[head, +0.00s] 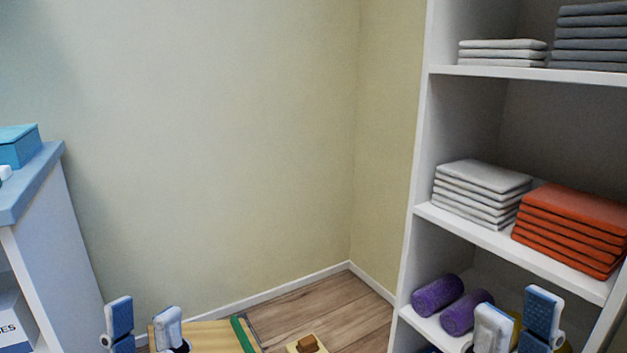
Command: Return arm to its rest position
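My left gripper (143,322) is at the bottom left, with its two blue-and-white fingers pointing up and spread apart. I see nothing held between them. My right gripper (518,320) is at the bottom right, in front of the lower part of the white shelf unit. Its fingers are also apart. Something yellow shows behind and between them, and it looks to be on the shelf rather than held. Most of both arms is below the picture.
The white shelf unit (417,190) on the right holds white towels (480,185), orange towels (570,225), grey towels (592,40) and purple rolls (437,294). A blue-topped cabinet (65,240) stands left. A wooden board (205,337) and a small wooden piece (306,344) are low down.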

